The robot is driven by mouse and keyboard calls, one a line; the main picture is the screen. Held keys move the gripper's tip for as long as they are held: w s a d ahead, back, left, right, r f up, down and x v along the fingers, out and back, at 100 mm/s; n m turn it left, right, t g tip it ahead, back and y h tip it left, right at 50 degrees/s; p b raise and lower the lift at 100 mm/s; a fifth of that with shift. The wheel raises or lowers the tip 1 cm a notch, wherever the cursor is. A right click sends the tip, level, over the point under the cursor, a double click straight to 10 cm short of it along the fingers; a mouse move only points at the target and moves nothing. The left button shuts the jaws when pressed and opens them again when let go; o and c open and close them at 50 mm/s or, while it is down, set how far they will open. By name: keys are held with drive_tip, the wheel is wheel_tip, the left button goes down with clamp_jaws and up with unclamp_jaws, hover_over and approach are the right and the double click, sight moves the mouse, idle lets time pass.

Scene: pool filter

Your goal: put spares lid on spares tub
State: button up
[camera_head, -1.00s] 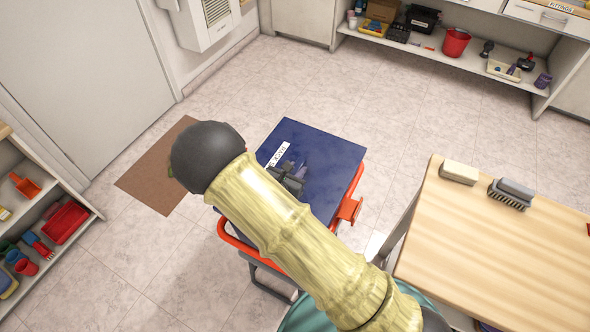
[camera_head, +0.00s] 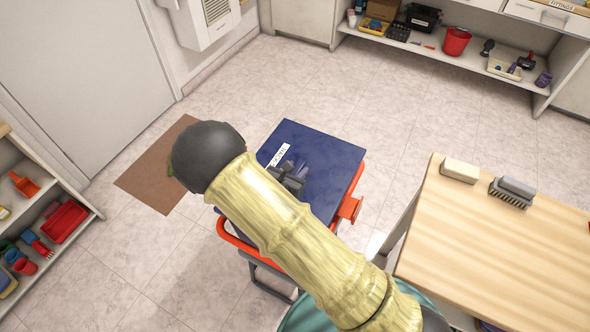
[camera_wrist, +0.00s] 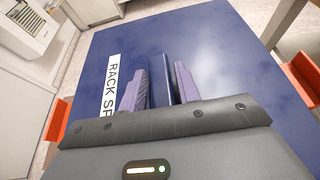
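The spares lid (camera_head: 325,160) is a flat dark blue panel with a white label, partly readable as "RACK SP" in the wrist view (camera_wrist: 235,60). It lies over the orange spares tub (camera_head: 349,207), whose edges show at the right and lower left. Orange parts also show on both sides in the wrist view. My gripper (camera_head: 288,178) is over the lid's middle. In the wrist view its two purple fingers (camera_wrist: 161,85) close on an upright blue handle on the lid. My arm hides the near part. I cannot tell whether the lid touches the tub all round.
A wooden table (camera_head: 490,250) with a sponge (camera_head: 460,171) and a brush (camera_head: 513,192) stands at the right. A brown mat (camera_head: 150,180) lies on the floor at the left. Shelves stand at the left (camera_head: 85,205) and back. The floor behind the tub is clear.

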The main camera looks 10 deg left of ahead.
drive_tip(key=shift+o, duration=1.3)
drive_tip(key=shift+s, duration=0.1)
drive_tip(key=v, duration=1.7)
drive_tip(key=shift+s+a+b, duration=0.1)
drive_tip(key=shift+s+b, duration=0.05)
drive_tip(key=shift+b, duration=0.25)
